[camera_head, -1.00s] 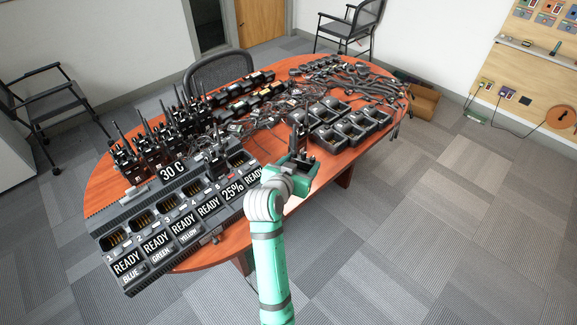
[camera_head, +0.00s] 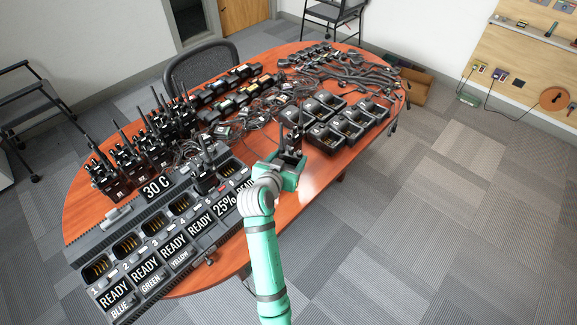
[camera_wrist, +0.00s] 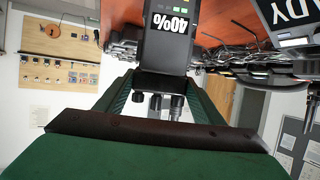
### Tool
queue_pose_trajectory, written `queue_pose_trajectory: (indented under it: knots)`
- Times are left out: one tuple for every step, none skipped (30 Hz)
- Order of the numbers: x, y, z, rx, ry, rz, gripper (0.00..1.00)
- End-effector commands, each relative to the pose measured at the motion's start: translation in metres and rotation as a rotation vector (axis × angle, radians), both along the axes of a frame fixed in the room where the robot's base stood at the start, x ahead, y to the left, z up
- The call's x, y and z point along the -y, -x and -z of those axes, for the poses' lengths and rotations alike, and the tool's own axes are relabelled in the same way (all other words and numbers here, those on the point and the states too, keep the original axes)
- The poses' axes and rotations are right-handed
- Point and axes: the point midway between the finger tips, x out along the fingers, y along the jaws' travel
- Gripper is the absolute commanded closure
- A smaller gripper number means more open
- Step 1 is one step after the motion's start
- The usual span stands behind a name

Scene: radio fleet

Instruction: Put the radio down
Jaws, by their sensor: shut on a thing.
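My gripper (camera_head: 289,166) is over the front part of the oval table (camera_head: 318,185), right of the big charger. It is shut on a dark radio (camera_head: 291,143) held upright with its antenna up. In the wrist view the radio (camera_wrist: 170,55) sits between the gripper's two green-edged fingers (camera_wrist: 165,95). Its label reads 40%, upside down there, and small green lights show beside it. The radio's base is hidden by my gripper in the head view, so I cannot tell whether it touches the table.
A long multi-bay charger (camera_head: 160,250) with READY and 25% labels lies left of my gripper; one radio (camera_head: 205,175) stands in it. Several single chargers (camera_head: 345,130) lie behind to the right. Several radios (camera_head: 135,160) stand at the left. Bare wood shows right of my gripper.

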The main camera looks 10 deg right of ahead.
Motion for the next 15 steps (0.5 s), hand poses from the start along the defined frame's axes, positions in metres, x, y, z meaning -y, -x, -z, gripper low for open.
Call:
queue_pose_trajectory:
  knots:
    - [0.000,0.000,0.002,0.001,0.001,0.000,0.90]
    - [0.000,0.000,0.005,-0.001,0.001,0.000,0.90]
    - [0.000,0.000,0.008,0.000,0.000,0.000,0.90]
    - [0.000,0.000,0.012,0.000,0.000,-0.001,0.90]
    - [0.000,0.000,0.016,0.000,0.000,-0.001,0.90]
    - [0.000,0.000,0.022,-0.001,0.000,0.000,0.90]
    - [0.000,0.000,0.026,-0.002,0.001,-0.001,0.90]
    - [0.000,0.000,0.030,-0.001,0.001,0.000,0.90]
    - [0.000,0.000,0.033,0.000,0.000,0.000,0.90]
    - [0.000,0.000,0.035,0.001,0.001,0.000,0.90]
    - [-0.001,0.000,0.036,0.001,0.000,-0.001,0.90]
    - [-0.001,0.000,0.036,0.002,0.001,-0.001,0.90]
    - [-0.001,0.000,0.036,0.003,0.001,-0.001,0.90]
    - [-0.001,0.000,0.036,0.003,0.000,-0.001,0.90]
    - [-0.001,0.000,0.036,0.003,0.001,-0.002,0.90]
